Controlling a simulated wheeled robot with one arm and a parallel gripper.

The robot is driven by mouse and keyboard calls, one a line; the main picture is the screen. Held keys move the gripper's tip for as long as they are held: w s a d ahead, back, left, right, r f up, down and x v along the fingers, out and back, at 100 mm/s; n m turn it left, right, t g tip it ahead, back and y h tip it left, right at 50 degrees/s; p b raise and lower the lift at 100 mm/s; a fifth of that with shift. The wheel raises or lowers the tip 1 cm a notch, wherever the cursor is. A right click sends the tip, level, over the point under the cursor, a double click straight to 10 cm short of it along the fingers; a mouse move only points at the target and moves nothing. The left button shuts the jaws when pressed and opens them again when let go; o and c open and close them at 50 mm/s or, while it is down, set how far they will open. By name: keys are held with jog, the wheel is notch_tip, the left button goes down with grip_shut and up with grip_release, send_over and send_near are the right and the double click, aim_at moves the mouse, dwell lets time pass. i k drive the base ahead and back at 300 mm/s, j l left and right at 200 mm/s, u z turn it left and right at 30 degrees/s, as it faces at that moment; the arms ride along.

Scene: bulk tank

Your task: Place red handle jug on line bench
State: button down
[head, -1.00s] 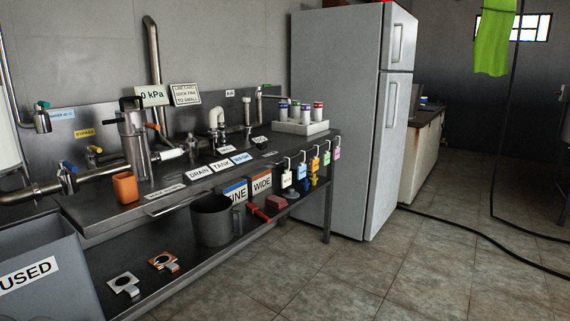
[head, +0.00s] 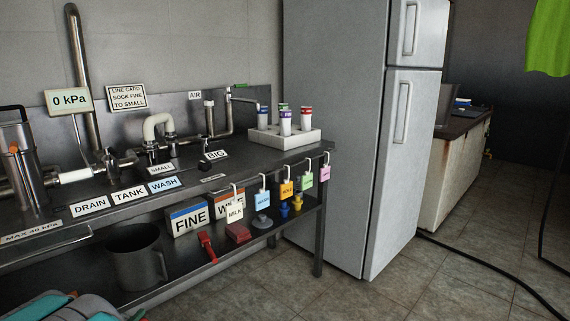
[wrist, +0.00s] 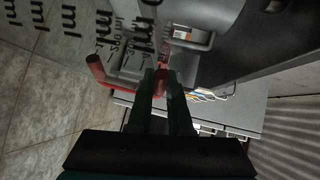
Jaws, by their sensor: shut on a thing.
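In the wrist view my gripper (wrist: 160,90) is shut on the red handle (wrist: 160,78) of a clear jug (wrist: 75,35) with black ml markings. The jug's body fills the upper left of that view and its base is out of frame. The jug does not show clearly in the head view, where only teal and grey parts of my arm show at the bottom left. The line bench (head: 225,165) is the dark steel bench along the wall. Its top carries pipework and labels reading DRAIN, TANK, WASH, SMALL and BIG.
A white rack (head: 285,138) of capped bottles stands at the bench's far end. A steel pot (head: 137,268) and a red-handled brush (head: 207,247) are on the lower shelf. Coloured tags hang along the front edge. A tall fridge (head: 345,130) stands beyond; tiled floor lies right.

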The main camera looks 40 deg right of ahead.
aim_at(265, 152)
jog(key=k+l, duration=0.1)
jog(key=l, duration=3.15)
jog(key=k, duration=0.05)
